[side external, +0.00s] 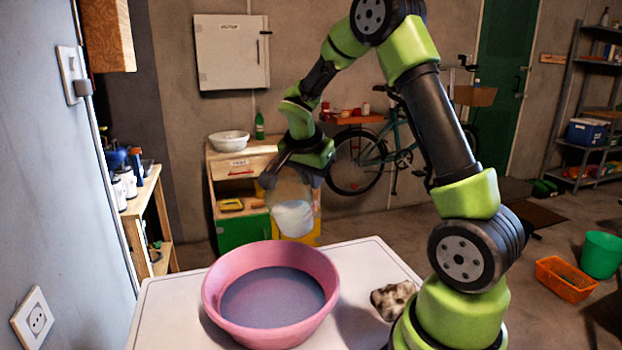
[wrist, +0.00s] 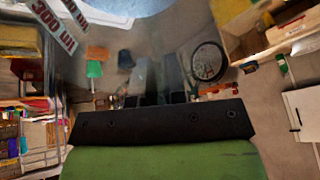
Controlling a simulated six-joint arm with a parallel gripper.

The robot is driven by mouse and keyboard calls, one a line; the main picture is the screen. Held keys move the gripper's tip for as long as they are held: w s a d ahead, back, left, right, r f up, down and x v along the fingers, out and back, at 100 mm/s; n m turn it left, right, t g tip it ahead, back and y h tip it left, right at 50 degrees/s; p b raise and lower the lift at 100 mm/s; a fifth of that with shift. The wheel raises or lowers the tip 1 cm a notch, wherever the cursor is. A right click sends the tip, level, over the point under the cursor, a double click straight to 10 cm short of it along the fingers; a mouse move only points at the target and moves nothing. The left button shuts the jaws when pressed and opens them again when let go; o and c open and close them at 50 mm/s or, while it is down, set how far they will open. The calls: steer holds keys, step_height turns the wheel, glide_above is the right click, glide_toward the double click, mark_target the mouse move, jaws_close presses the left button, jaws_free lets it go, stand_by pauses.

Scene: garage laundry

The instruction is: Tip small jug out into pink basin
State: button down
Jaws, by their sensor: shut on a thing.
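The small jug (side external: 293,217) is clear, with pale bluish-white contents low inside. It hangs in the air above the level of the pink basin's rim, near the basin's far side in the side view, and looks close to upright. In the wrist view, part of the clear jug (wrist: 135,22) with printed "300 ml" marks fills the top. My gripper (side external: 277,176) is shut on the jug near its top; the dark fingers (wrist: 165,88) show blurred through the wrist view. The pink basin (side external: 222,310) stands on the white table, its inner floor bluish-grey.
A crumpled grey-white cloth-like thing (side external: 393,298) lies on the white table (side external: 165,318) between the basin and my base. The wall with sockets (side external: 35,318) is at the left. A wooden cabinet with a white bowl (side external: 229,140) and a green bottle (side external: 260,126) stands behind.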

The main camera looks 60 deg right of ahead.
mark_target(298, 178)
steer(key=h, duration=0.1)
steer(key=a+r+h, duration=0.1)
steer(key=h, duration=0.1)
steer(key=a+h, duration=0.1)
steer(key=h, duration=0.1)
steer(key=shift+w+a+r, duration=0.15)
steer(key=shift+r, duration=0.25)
steer(key=h, duration=0.1)
steer(key=a+h, duration=0.2)
steer(key=shift+w+a+r+n+g, duration=0.1)
steer(key=shift+a+r+n+g, duration=0.1)
steer(key=shift+r+n+g, duration=0.1)
steer(key=shift+w+a+r+n+h, duration=0.15)
steer(key=shift+a+r+h, duration=0.45)
steer(key=shift+a+h, duration=0.65)
steer(key=shift+w+a+r+n+h, duration=0.1)
steer(key=shift+a+r+h, duration=0.5)
steer(key=shift+a+h, duration=0.65)
steer(key=shift+w+a+r+n+h, duration=0.15)
steer(key=shift+a+r+h, duration=0.45)
steer(key=shift+a+h, duration=0.65)
steer(key=shift+s, duration=0.1)
step_height(298, 178, up, 6)
